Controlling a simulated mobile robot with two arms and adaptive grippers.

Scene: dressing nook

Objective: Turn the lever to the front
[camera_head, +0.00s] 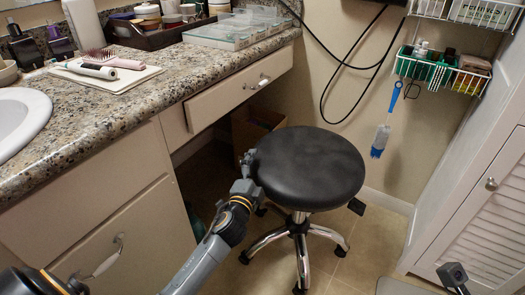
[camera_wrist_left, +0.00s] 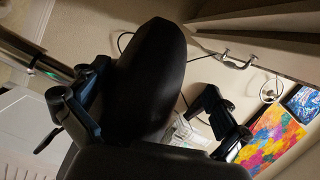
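The stool (camera_head: 306,168) has a round black seat on a chrome column with a wheeled base. A chrome tube (camera_wrist_left: 30,58) shows at the left there. A dark part, probably my right gripper (camera_head: 454,274), shows at the lower right.
A granite counter (camera_head: 140,85) with a drawer (camera_head: 240,92) runs along the left. A louvered white door (camera_head: 485,215) stands at the right. A blue brush (camera_head: 381,138) hangs under a wire basket (camera_head: 440,72). A cardboard box (camera_head: 255,128) sits behind the stool.

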